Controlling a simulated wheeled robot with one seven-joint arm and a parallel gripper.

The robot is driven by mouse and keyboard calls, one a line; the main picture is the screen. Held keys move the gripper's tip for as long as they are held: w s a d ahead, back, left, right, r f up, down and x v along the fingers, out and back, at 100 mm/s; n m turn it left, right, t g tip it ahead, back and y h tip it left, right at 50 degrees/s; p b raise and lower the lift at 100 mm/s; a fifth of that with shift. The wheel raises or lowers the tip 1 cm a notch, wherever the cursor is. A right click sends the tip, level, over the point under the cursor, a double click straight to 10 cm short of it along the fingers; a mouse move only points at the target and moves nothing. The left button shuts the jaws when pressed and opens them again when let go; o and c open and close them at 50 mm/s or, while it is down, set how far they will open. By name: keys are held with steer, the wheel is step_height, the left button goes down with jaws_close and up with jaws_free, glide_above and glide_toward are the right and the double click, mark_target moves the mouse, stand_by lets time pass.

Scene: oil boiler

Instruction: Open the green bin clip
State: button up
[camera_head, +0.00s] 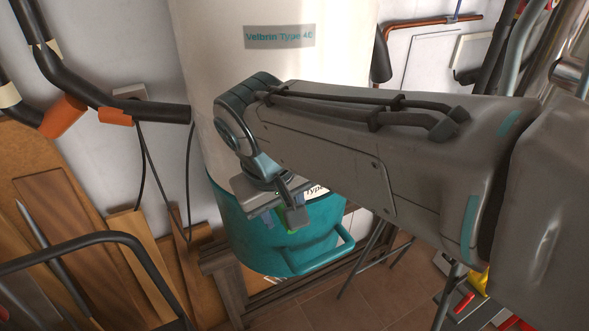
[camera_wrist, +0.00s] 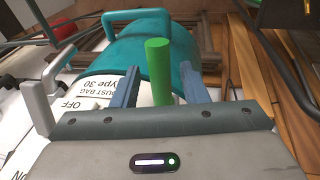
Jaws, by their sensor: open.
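The green clip (camera_wrist: 158,72) is an upright-looking green rod in the wrist view, in front of the teal bin (camera_wrist: 118,50). My gripper (camera_wrist: 160,85) is open, with one blue-grey finger on each side of the clip. I cannot tell whether either finger touches it; a gap shows on both sides. In the head view my gripper (camera_head: 284,211) is at the front of the teal bin (camera_head: 238,222), below the white cylinder. Only a small green patch of the clip (camera_head: 292,230) shows there; the rest is hidden behind my gripper.
A teal handle (camera_head: 330,258) juts from the bin's lower front. Wooden boards (camera_head: 60,210) and a dark tubular frame (camera_head: 110,238) are at the left.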

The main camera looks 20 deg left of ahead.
steer(key=b+v, duration=0.1)
steer(key=v, duration=1.1)
steer(key=shift+r, duration=0.4)
steer(key=shift+s, duration=0.15)
steer(key=w+d+f+m+b, duration=0.1)
steer(key=w+d+f+m, duration=0.1)
steer(key=w+d+f, duration=0.3)
steer(key=w+d+f+m, duration=0.1)
steer(key=d+f+m, duration=0.15)
steer(key=d, duration=0.45)
steer(key=w+d+f+m+b, duration=0.1)
steer(key=w+d+f, duration=0.1)
steer(key=d+f, duration=0.35)
steer(key=s+d+f+m, duration=0.1)
steer(key=d+f+m, duration=0.1)
steer(key=d+f, duration=0.2)
steer(key=s+d+f+m+t+b, duration=0.1)
steer(key=d+f, duration=0.4)
steer(key=d, duration=0.6)
steer(key=shift+s+d+f+m, duration=0.3)
steer(key=shift+s+m, duration=0.4)
steer(key=shift+m, duration=0.25)
